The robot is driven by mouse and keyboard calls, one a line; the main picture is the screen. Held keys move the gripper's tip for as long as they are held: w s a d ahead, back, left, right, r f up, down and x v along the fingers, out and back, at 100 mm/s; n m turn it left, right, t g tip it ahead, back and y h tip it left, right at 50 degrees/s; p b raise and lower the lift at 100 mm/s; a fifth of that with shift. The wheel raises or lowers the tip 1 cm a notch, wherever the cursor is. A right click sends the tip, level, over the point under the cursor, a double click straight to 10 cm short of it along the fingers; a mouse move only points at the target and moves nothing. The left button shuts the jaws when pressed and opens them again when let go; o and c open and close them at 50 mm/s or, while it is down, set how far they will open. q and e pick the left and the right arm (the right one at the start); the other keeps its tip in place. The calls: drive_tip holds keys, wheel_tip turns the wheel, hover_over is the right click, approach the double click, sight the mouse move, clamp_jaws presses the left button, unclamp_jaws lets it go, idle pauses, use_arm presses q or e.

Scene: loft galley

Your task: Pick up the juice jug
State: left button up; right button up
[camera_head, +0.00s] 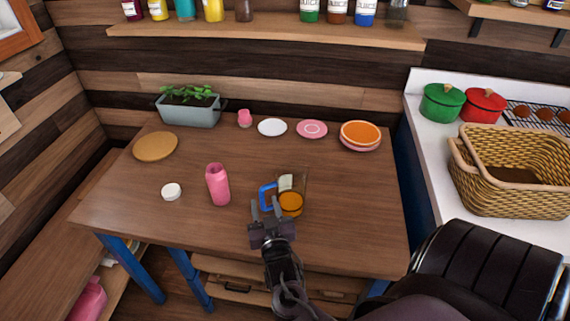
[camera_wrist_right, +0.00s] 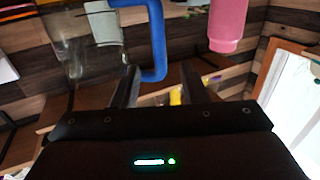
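The juice jug (camera_head: 291,204) is clear, with orange juice in its lower part, a pale label and a blue handle. It stands upright on the wooden table (camera_head: 340,230), its handle facing left. My right gripper (camera_head: 266,205) is open at the handle side. In the right wrist view, the blue handle (camera_wrist_right: 157,45) lies between the spread fingers of the right gripper (camera_wrist_right: 158,78), with gaps visible beside it. The clear jug body (camera_wrist_right: 85,45) is left of the fingers there. Contact with the handle cannot be made out. My left gripper is not in view.
A pink bottle (camera_head: 218,185) stands left of the jug, near a white lid (camera_head: 171,191). Plates (camera_head: 360,133), a pink cup (camera_head: 244,118), a planter (camera_head: 190,110) and a round board (camera_head: 155,146) line the back. A wicker basket (camera_head: 515,190) is on the right counter.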

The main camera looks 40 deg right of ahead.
sight(262, 196)
drive_tip(key=p+x, duration=0.1)
drive_tip(key=x, duration=0.5)
drive_tip(key=shift+w+d, duration=0.2)
drive_tip(key=shift+w, duration=0.15)
drive_tip(key=shift+c, duration=0.2)
clamp_jaws()
